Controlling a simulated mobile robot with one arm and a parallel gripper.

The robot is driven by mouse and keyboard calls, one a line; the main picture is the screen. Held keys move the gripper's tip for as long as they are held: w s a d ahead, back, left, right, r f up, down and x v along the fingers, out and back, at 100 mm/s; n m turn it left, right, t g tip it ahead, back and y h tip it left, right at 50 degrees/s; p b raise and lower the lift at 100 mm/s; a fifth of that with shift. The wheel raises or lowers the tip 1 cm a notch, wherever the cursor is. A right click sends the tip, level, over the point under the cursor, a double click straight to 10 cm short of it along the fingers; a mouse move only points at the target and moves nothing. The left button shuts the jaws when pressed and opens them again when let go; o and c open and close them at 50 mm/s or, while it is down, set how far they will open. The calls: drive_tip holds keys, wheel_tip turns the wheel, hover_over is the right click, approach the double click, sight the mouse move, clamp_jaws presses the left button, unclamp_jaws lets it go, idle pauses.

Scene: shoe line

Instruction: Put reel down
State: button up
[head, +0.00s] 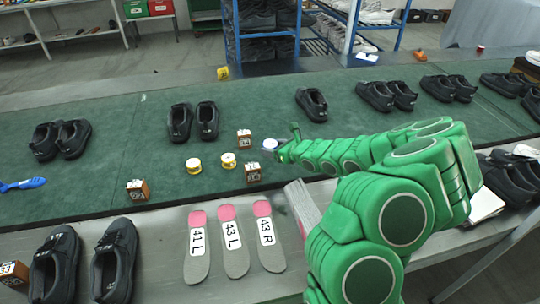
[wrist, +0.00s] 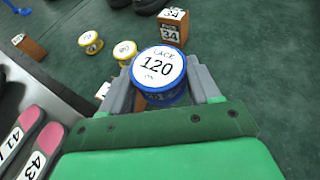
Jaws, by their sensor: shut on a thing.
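Two yellow reels, one (head: 194,166) and another (head: 228,160), stand on the belt left of my gripper. They also show in the wrist view, one at the left (wrist: 91,42) and one nearer (wrist: 125,52). The height of the held reel above the belt is unclear.
Brown number blocks stand close by: one (head: 244,139), one (head: 252,172) and one (head: 138,190). Insoles (head: 231,241) lie on the grey front ledge. Black shoes (head: 194,121) stand along the belt. Bare green belt (head: 270,110) lies behind my gripper.

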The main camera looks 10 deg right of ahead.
hover_over(270, 160)
drive_tip(key=s, duration=0.3)
drive_tip(key=f, duration=0.4)
drive_tip(key=shift+w, duration=0.25)
drive_tip(key=shift+w+f, duration=1.3)
drive_tip(key=shift+f, duration=1.8)
drive_tip(key=shift+f, duration=0.1)
drive_tip(key=o, duration=1.1)
drive_tip(key=shift+c, duration=0.2)
